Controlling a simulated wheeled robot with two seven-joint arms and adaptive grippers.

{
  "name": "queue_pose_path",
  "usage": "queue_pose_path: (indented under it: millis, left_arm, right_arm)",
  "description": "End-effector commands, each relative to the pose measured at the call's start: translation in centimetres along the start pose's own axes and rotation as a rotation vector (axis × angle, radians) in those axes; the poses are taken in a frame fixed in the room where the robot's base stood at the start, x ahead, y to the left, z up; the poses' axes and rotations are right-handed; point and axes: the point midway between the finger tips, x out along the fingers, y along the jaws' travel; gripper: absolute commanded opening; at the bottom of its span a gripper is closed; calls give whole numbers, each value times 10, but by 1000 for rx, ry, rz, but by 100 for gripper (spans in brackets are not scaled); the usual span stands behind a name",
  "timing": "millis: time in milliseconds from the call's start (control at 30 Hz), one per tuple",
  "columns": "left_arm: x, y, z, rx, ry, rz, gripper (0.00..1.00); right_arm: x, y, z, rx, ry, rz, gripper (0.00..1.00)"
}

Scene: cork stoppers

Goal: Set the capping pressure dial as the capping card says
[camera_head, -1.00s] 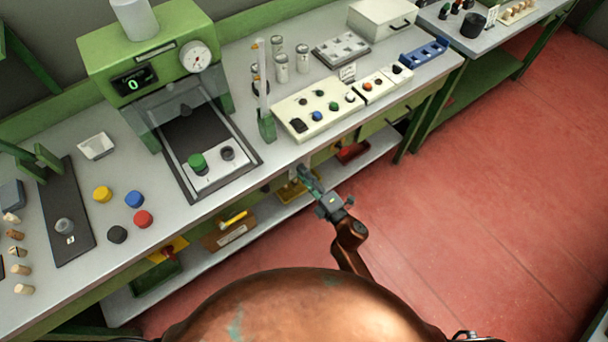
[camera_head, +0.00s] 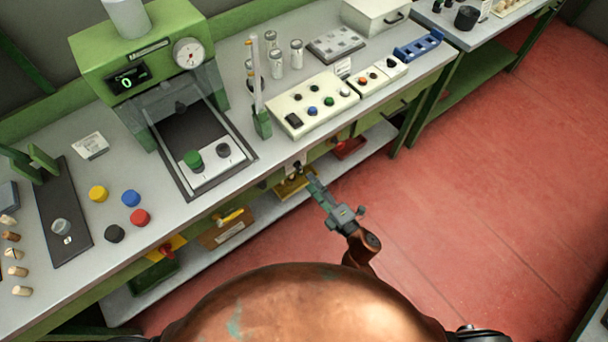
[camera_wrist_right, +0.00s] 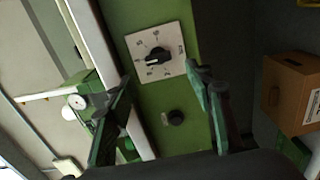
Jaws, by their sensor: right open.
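The dial's black knob (camera_wrist_right: 158,55) sits on a square white plate (camera_wrist_right: 174,40) with printed marks, on the green bench front in the right wrist view. The marks are too small to read surely. My right gripper (camera_wrist_right: 158,78) is open, its fingers on either side of the knob's line and apart from it. In the head view my right gripper (camera_head: 312,181) is in front of the bench, below the worktop edge. A white printed card (camera_head: 90,145) lies left of the green machine; another small card (camera_head: 343,67) stands behind the button panel. I cannot tell which is the capping card.
A smaller black knob (camera_wrist_right: 176,117) is below the dial plate. A brown box (camera_wrist_right: 288,90) stands at the right. The green machine (camera_head: 150,60) and button panel (camera_head: 312,104) stand on the worktop. Red floor (camera_head: 480,190) is clear to the right.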

Motion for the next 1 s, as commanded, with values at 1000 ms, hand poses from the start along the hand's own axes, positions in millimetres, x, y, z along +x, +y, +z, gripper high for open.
queue_pose_path:
  millis: [1000]
  left_arm:
    - [0, 1, -1, 0, 1, 1, 40]
  right_arm:
    - [-51, -1, 0, 3, -2, -2, 48]
